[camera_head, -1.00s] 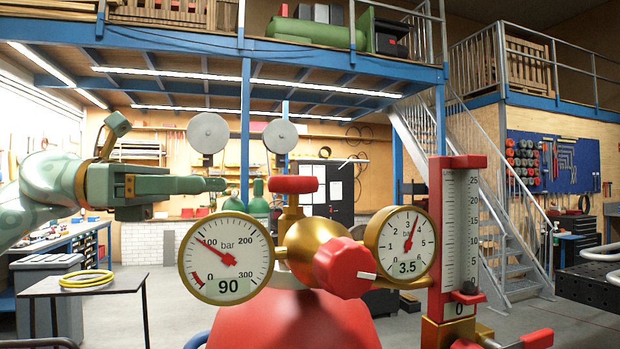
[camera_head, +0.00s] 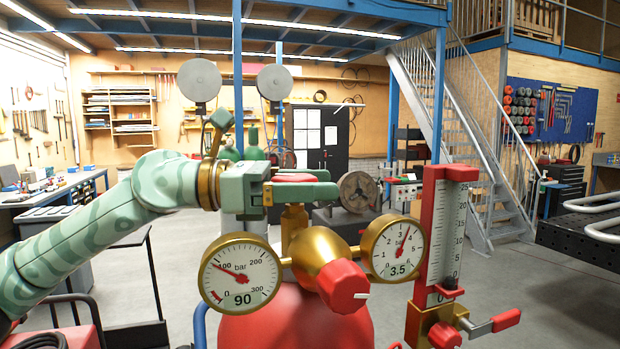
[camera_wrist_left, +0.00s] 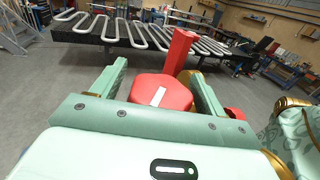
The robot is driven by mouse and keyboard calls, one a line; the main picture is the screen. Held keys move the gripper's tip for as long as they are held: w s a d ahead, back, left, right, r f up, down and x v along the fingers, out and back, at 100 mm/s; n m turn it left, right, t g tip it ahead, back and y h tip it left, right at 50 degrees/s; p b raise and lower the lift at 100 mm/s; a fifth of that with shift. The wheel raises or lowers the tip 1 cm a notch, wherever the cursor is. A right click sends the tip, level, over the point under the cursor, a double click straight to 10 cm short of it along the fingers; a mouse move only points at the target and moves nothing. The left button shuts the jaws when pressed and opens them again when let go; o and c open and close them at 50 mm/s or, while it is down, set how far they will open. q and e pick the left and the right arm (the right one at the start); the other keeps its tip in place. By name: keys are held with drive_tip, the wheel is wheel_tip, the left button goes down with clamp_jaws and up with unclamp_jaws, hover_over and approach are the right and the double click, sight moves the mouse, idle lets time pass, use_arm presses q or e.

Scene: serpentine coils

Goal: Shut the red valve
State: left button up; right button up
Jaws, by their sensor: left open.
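The red valve (camera_head: 296,178) is a knob on a brass stem atop a red cylinder (camera_head: 296,318). My left gripper (camera_head: 310,183) is at the valve, coming from the left, with one finger on the near side and one on the far side. In the left wrist view the valve (camera_wrist_left: 160,92) is a faceted red knob with a white mark, between the open fingers of my left gripper (camera_wrist_left: 160,85). Gaps show beside it, so it is not clamped. The near finger partly hides it in the head view. My right gripper is not in view.
Below the valve are the brass regulator with a red knob (camera_head: 342,285), a left gauge (camera_head: 240,272) reading 90 and a right gauge (camera_head: 393,247) reading 3.5. A red flowmeter column (camera_head: 446,235) stands at right. Serpentine coils (camera_wrist_left: 140,32) lie on a dark table beyond.

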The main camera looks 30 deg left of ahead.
use_arm(q)
drive_tip(key=c, duration=1)
drive_tip(key=shift+m+g+h, duration=0.3)
drive_tip(key=shift+g, duration=0.1)
drive_tip(key=shift+s+m+g+h+b, duration=0.1)
drive_tip(key=shift+m+g+h+b, duration=0.4)
drive_tip(key=shift+g, duration=0.3)
drive_tip(key=shift+s+d+m+g+h, duration=0.1)
drive_tip(key=shift+m+g+h, duration=0.2)
drive_tip(key=shift+m+g, duration=0.65)
drive_tip(key=m+g, duration=0.1)
drive_tip(key=g, duration=0.1)
drive_tip(key=m+g, duration=0.1)
drive_tip(key=g, duration=0.1)
drive_tip(key=s+m+g, duration=0.1)
drive_tip(key=m+g, duration=0.1)
drive_tip(key=g, duration=0.1)
drive_tip(key=shift+r+h, duration=0.15)
drive_tip(key=shift+h, duration=0.25)
drive_tip(key=shift+s+m+g+y, duration=0.15)
drive_tip(key=shift+m+g+y, duration=0.2)
drive_tip(key=shift+m+g, duration=0.8)
drive_tip(key=shift+s+m+g+y, duration=0.1)
drive_tip(key=shift+m+g+y, duration=0.4)
drive_tip(key=shift+g, duration=1)
drive_tip(key=shift+m, duration=0.3)
